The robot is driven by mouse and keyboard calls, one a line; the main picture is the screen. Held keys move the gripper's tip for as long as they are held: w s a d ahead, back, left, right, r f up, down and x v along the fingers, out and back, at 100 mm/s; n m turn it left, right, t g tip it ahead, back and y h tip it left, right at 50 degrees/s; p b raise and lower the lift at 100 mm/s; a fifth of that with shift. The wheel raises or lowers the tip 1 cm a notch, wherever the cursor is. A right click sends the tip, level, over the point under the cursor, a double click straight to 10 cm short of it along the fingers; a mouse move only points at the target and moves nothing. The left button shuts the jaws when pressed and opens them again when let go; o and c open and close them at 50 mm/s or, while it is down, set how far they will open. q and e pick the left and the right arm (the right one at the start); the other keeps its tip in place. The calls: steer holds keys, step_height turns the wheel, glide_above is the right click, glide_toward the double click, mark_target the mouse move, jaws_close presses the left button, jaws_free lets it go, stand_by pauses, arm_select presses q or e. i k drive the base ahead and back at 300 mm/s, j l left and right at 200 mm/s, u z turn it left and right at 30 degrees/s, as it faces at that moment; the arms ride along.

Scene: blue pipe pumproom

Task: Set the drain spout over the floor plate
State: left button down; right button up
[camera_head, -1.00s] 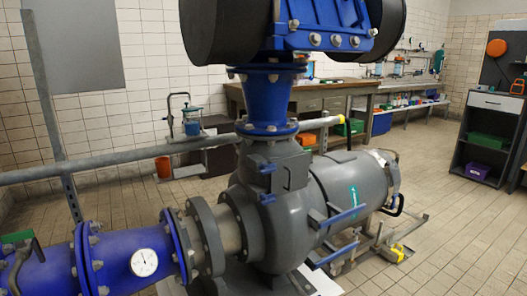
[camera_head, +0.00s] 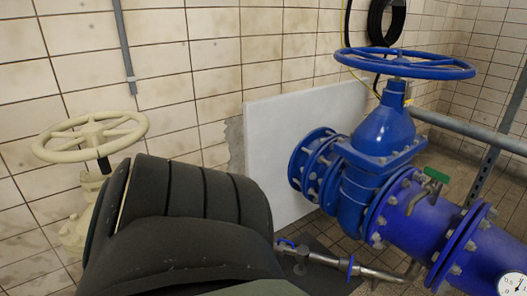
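A thin metal drain pipe (camera_head: 378,273) with small blue valve handles runs low beneath the blue pipe in the head view. It looks like the drain spout, but I cannot tell which part turns or where its outlet points. A dark flat area (camera_head: 332,279) lies on the floor under and beside it. I cannot tell whether this is the floor plate. Neither of my grippers is in view.
A blue gate valve (camera_head: 384,137) with a large blue handwheel (camera_head: 403,64) stands on the blue pipe (camera_head: 440,222). A white panel (camera_head: 283,125) leans at the tiled wall.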

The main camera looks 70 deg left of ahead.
mark_target(301, 253)
steer(key=u, duration=2)
steer(key=k+l, duration=0.1)
steer(key=l, duration=0.2)
